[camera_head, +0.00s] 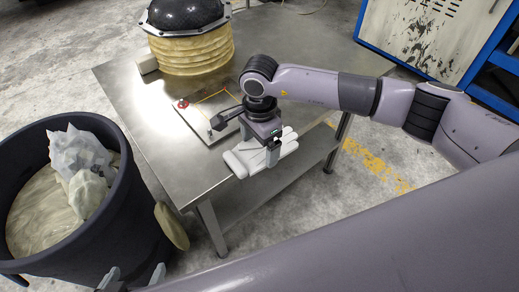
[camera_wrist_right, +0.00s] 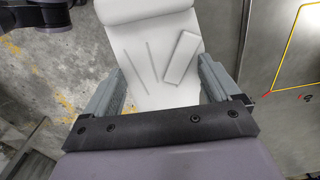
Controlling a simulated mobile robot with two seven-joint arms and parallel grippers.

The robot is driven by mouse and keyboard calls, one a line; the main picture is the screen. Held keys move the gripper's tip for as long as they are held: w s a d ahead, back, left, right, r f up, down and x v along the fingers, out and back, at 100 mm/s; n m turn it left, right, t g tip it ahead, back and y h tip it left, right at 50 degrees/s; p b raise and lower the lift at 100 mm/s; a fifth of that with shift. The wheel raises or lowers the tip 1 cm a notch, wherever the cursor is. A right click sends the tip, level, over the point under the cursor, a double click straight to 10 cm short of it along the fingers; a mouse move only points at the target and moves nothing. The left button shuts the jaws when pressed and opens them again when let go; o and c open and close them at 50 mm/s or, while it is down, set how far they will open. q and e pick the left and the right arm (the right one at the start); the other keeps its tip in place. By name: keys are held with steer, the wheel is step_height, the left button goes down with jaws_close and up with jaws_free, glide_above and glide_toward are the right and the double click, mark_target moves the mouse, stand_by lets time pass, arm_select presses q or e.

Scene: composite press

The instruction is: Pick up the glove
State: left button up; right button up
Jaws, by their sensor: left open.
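The white glove (camera_head: 238,161) lies on the metal table (camera_head: 165,165) near its front edge. My right gripper (camera_head: 262,150) is directly over the glove, pointing down. In the right wrist view, the glove (camera_wrist_right: 148,55) lies between the two spread fingers of my right gripper (camera_wrist_right: 160,82), one along each side. I cannot tell whether the fingers touch it. The gripper hides part of the glove in the head view. My left gripper (camera_head: 133,279) is at the bottom left of the head view, open and empty, away from the table.
A dark bin (camera_head: 115,225) with crumpled material inside stands left of the table. A flat plate (camera_head: 192,122) with a yellow line and a red part lies behind the glove. A dark-topped round mould (camera_head: 190,52) stands at the table's back. A cabinet (camera_head: 425,35) is back right.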

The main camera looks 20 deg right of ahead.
steer(key=shift+c, duration=1.1)
